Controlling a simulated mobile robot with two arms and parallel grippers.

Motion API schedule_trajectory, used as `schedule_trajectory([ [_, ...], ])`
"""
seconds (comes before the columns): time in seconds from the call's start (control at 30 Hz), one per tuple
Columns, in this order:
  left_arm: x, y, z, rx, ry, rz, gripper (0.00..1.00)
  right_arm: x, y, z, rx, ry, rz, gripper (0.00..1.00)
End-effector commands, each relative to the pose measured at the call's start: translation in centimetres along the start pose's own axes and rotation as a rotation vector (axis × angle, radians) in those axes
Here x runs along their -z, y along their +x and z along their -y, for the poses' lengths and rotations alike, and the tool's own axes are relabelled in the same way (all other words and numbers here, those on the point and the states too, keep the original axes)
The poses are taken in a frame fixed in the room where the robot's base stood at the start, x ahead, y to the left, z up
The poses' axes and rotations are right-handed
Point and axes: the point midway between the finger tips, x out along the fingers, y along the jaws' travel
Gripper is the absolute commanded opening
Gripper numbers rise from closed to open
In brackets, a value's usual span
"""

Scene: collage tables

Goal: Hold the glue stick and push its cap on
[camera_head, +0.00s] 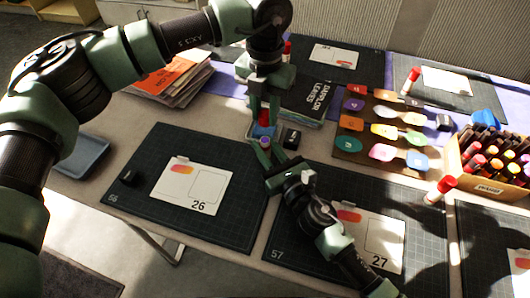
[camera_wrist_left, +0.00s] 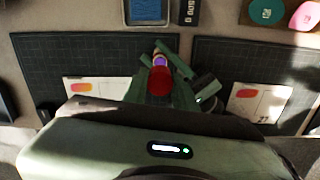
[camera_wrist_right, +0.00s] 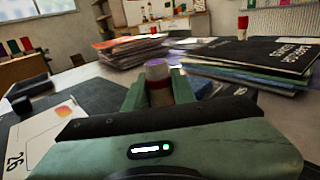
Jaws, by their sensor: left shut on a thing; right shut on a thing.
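My left gripper (camera_head: 263,116) is shut on a red cap (camera_wrist_left: 158,82), which shows end-on between its fingers. My right gripper (camera_head: 267,154) is shut on the glue stick (camera_wrist_right: 158,82). The stick stands roughly upright in the right wrist view, with a pale purple top end and a dark red band lower down between the fingers. Its purple end also shows in the head view (camera_head: 265,142), just below the left fingers. In the left wrist view the purple end (camera_wrist_left: 160,61) appears just beyond the cap. The cap is not seen in the right wrist view. I cannot tell how well they line up.
A small blue tray (camera_head: 257,131) and a black block (camera_head: 291,138) are close behind the grippers. Cutting mats with cards 26 (camera_head: 185,187) and 27 (camera_head: 385,250) lie in front. Dark books (camera_head: 310,100) and papers (camera_head: 170,82) lie behind. Red-capped glue sticks (camera_head: 440,189) stand around.

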Motion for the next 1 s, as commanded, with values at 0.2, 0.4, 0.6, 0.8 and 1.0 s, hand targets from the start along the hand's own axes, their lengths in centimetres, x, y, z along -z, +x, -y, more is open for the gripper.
schedule_trajectory([
  [0.2,0.0,0.0,0.0,0.000,0.000,0.000,0.00,0.0,0.0,0.0,0.000,0.000,0.000,0.00],
  [0.4,0.0,0.2,0.0,0.000,0.000,-0.001,0.00,0.0,0.0,0.0,0.000,0.000,0.000,0.00],
  [0.6,0.1,2.6,0.0,0.000,0.000,-0.003,0.00,0.0,0.0,0.0,0.000,0.000,0.000,0.00],
  [0.8,0.1,5.0,0.0,0.000,0.000,-0.002,0.00,0.0,0.0,0.0,0.000,0.000,0.000,0.00],
  [1.0,0.0,5.0,0.0,0.000,0.000,0.000,0.00,0.0,0.0,0.0,0.000,0.000,0.000,0.00],
])
